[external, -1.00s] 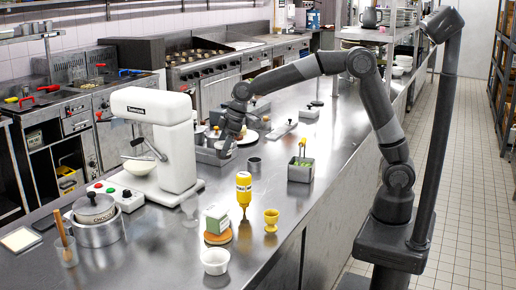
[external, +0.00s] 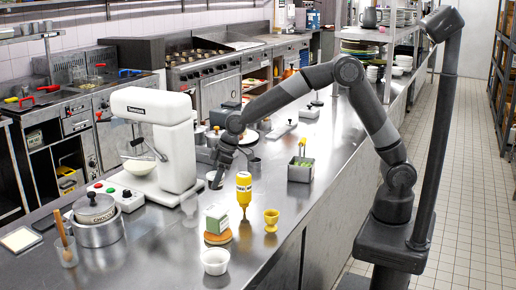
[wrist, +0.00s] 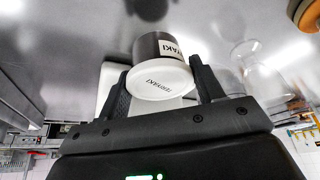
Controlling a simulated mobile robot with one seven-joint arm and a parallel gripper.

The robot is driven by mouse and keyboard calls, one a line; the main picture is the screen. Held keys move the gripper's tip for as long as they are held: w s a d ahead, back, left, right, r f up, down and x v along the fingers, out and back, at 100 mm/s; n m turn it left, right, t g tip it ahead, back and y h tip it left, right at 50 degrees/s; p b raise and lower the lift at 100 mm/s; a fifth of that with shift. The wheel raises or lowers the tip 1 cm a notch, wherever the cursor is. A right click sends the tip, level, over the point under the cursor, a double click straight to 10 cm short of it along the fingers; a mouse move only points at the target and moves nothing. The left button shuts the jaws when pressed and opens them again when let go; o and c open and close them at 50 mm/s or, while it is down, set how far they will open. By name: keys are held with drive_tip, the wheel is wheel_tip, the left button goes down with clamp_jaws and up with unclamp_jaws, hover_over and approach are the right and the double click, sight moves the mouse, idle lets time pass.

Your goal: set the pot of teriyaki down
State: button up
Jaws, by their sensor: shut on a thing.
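The teriyaki pot (wrist: 158,47) is a dark cylinder with a white label and a white lid that also reads TERIYAKI. In the wrist view it sits between the two fingers of my gripper (wrist: 163,76), which is shut on it. In the external view my gripper (external: 219,173) points down over the steel counter, right of the white mixer. The pot (external: 214,182) shows small and partly hidden below the fingers. I cannot tell whether its base touches the counter.
The white mixer (external: 155,140) stands close to the left. A yellow bottle (external: 243,190) stands nearer the camera, and a metal cup (external: 254,166) is to the right. Bare counter (external: 165,235) lies in front of the mixer.

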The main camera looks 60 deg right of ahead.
drive_tip(key=shift+f, duration=2)
drive_tip(key=shift+f, duration=0.15)
drive_tip(key=o, duration=1)
drive_tip(key=v, duration=1.2)
drive_tip(key=shift+r, duration=0.25)
